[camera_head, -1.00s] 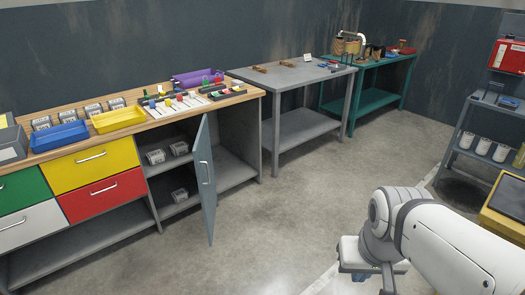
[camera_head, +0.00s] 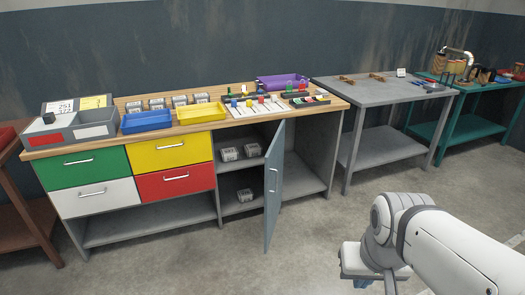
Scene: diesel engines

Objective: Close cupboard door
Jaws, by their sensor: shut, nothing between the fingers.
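The cupboard door (camera_head: 273,188) is a grey-blue panel with a vertical pale handle (camera_head: 272,180). It stands open, swung out toward me from the workbench. Behind it the open cupboard shows shelves with small grey boxes (camera_head: 229,154). My white arm is at the lower right, to the right of the door and apart from it. My gripper (camera_head: 363,284) points down at the bottom edge, partly cut off by the frame and partly hidden by the wrist; I cannot make out its fingers.
The workbench top (camera_head: 337,103) carries yellow, blue and purple trays. Green, yellow, white and red drawers (camera_head: 176,180) are shut left of the cupboard. A grey table (camera_head: 384,92) stands to the right. The concrete floor in front of the door is clear.

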